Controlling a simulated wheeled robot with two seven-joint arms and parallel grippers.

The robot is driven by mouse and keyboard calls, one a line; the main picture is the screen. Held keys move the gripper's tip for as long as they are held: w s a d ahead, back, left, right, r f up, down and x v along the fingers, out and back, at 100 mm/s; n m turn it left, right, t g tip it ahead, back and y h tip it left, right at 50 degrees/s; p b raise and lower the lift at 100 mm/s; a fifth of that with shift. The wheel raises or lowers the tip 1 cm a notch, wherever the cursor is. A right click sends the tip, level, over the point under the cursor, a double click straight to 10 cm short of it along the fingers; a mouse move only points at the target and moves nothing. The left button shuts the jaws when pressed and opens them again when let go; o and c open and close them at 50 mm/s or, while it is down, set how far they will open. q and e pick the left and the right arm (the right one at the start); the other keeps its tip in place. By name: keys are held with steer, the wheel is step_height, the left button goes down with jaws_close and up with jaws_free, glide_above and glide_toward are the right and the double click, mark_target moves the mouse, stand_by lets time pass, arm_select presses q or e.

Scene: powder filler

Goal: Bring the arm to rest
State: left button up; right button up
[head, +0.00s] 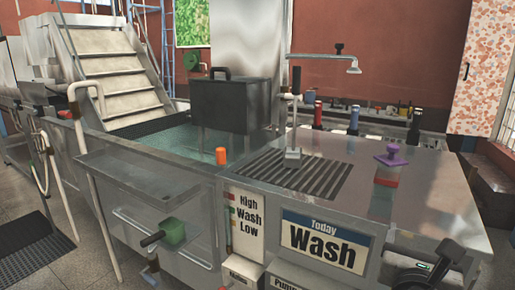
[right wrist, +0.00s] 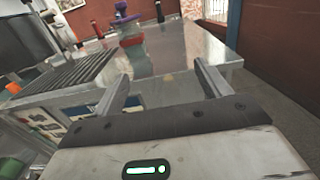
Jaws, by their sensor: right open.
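My right gripper (head: 446,258) is at the lower right of the head view, in front of the metal counter and low beside its front edge. In the right wrist view its two fingers (right wrist: 160,84) stand apart with nothing between them. Beyond the fingers is the counter edge. A purple-topped container with a red lower part (head: 388,166) stands upright on the counter, apart from the gripper. It also shows in the right wrist view (right wrist: 129,36). My left gripper is not in view.
Several bottles line the back. Open floor (right wrist: 280,105) lies right of the counter.

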steer(key=s+a+f+m+g+y, duration=0.1)
steer(key=s+f+m+g+y, duration=0.2)
steer(key=f+m, duration=0.35)
steer(key=s+a+f+m+g+y, duration=0.1)
steer(key=s+a+f+m+g, duration=0.15)
steer(key=s+f+m, duration=0.35)
steer(key=s+a+f+m+g+y, duration=0.2)
steer(key=s+f+m+g+y, duration=0.1)
steer(key=s+f+m, duration=0.3)
steer(key=s+a+f+m+g+y, duration=0.2)
steer(key=s+a+f+m+g, duration=0.15)
steer(key=s+m, duration=0.45)
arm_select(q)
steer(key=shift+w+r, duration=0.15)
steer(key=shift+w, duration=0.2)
arm_select(e)
steer(key=w+a+f+t+y, duration=0.3)
steer(key=w+a+f+t, duration=0.2)
steer(key=w+f+t, duration=0.1)
steer(key=shift+w+a+m+t, duration=0.15)
steer(key=shift+w+m+t, duration=0.2)
steer(key=shift+t, duration=0.15)
steer(key=shift+f, duration=0.1)
